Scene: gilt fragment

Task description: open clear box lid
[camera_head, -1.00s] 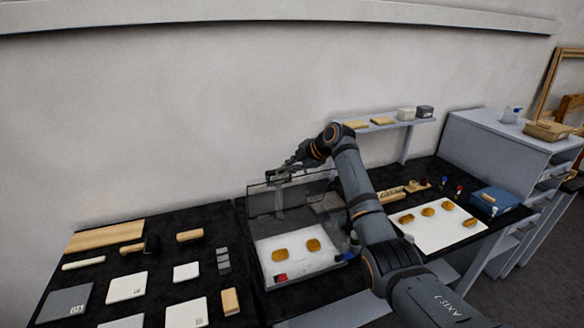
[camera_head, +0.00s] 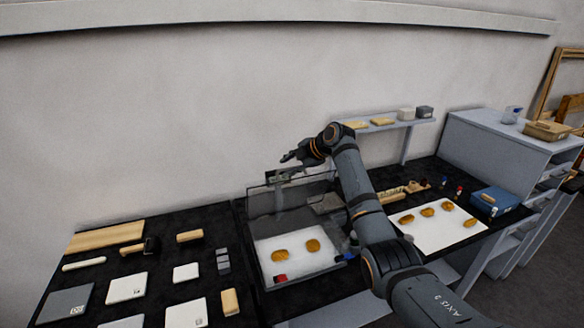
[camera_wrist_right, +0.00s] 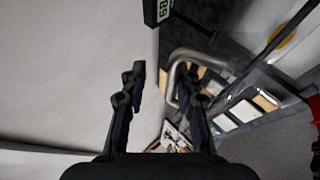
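The clear box (camera_head: 262,262) stands on the black table, holding a white sheet with two golden pieces and a small red item. Its see-through lid (camera_head: 315,192) stands raised, tilted up at the back of the box. My left gripper is not in view.
A white sheet (camera_head: 436,236) with several golden pieces lies right of my arm, near a blue box (camera_head: 494,200). Flat white and grey tiles, brushes and a wooden board (camera_head: 105,236) lie on the left. A wall shelf (camera_head: 390,124) is behind.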

